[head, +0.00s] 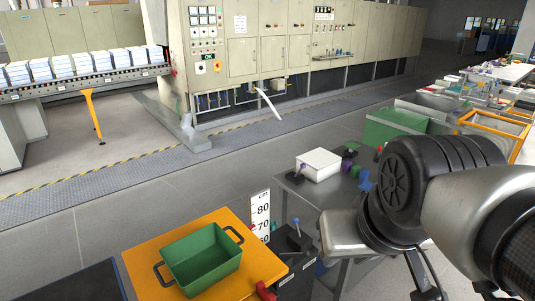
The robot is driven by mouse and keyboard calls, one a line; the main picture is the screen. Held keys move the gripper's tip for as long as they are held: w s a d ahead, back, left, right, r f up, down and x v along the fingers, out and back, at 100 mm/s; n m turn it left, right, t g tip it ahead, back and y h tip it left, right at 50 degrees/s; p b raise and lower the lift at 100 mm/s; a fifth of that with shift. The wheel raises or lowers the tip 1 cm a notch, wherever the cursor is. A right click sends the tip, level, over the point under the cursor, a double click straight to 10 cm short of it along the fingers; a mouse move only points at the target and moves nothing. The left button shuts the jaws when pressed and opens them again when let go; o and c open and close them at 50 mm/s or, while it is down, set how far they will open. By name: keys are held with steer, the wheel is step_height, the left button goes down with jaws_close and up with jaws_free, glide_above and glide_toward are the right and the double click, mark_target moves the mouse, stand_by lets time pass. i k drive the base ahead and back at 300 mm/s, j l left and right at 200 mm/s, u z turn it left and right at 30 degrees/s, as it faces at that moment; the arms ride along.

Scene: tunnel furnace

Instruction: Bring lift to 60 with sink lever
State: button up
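The lift's orange platform (145,262) is at the bottom left of the head view, with a green crate (203,262) with dark handles standing on it. A white centimetre scale (260,216) stands at the platform's right edge. A lever with a blue knob (297,222) rises from a dark box beside the scale. I cannot read which lever is the sink lever. My arm fills the right side; I cannot make out my gripper's fingers.
A grey table (300,188) behind the lift holds a white box (319,164) and small coloured parts. A red handle (265,291) is at the platform's front right. A green bin (395,125) stands farther back. Open floor (110,220) lies left, before the furnace cabinets (270,40).

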mark_target(295, 220)
steer(key=i+l+u, duration=0.25)
steer(key=i+l, duration=0.15)
steer(key=l, duration=0.2)
steer(key=i+l+u, duration=0.1)
steer(key=l, duration=0.25)
steer(key=i+l+u, duration=0.1)
steer(key=i+l, duration=0.15)
steer(key=i+l+u, duration=0.1)
steer(key=l, duration=0.35)
steer(key=i+l+u, duration=0.15)
steer(key=l, duration=0.2)
steer(key=i+l+u, duration=0.1)
steer(key=l, duration=0.3)
steer(key=i, duration=0.1)
